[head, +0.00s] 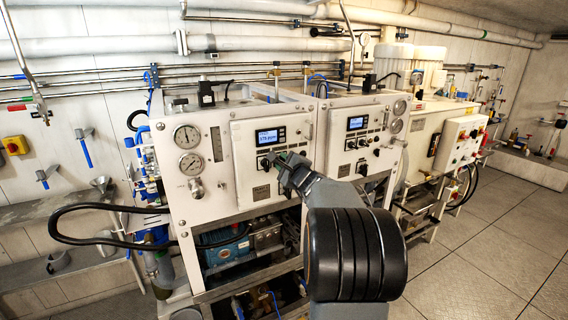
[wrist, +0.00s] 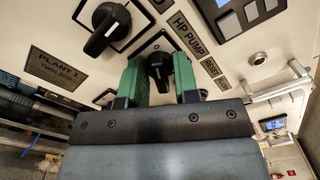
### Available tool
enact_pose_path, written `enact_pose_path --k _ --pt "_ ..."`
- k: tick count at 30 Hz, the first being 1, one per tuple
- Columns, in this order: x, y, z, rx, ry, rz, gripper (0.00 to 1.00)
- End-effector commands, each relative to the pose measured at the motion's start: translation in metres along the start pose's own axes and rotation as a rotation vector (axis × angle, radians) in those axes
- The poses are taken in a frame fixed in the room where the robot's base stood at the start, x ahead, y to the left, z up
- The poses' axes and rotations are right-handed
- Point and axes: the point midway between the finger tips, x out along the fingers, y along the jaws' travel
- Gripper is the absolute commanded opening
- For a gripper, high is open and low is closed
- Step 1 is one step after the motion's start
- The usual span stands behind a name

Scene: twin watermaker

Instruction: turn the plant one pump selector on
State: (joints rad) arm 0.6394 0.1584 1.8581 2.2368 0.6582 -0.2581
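The plant one panel (head: 247,180) is the left white panel, with a lit display (head: 270,136). In the wrist view, a black selector knob (wrist: 158,70) sits beside the "HP PUMP" label (wrist: 188,34). My gripper (wrist: 161,68) has its two green fingers apart, one on each side of this knob. Gaps seem to show between the fingers and the knob's handle; I cannot tell whether they touch it. In the head view, my gripper (head: 283,162) is at the panel's lower right and hides that knob.
A larger black selector (wrist: 106,30) is up and left of the fingers, near the "PLANT 1" plate (wrist: 54,66). A round button (wrist: 258,58) is to the right. The second plant's panel (head: 355,140) stands to the right. A black hose (head: 75,240) loops at the left.

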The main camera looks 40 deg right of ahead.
Motion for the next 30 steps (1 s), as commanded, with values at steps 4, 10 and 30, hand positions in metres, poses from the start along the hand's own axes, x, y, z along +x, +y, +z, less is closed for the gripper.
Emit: enact_pose_path --k 4,10,30 --pt "-0.0001 0.0 0.0001 0.0 0.0 0.0 0.05" --pt "-0.0002 0.0008 -0.0004 0.027 0.0 0.0 0.05" --pt "-0.0003 0.0002 -0.0005 0.567 -0.001 -0.001 0.05"
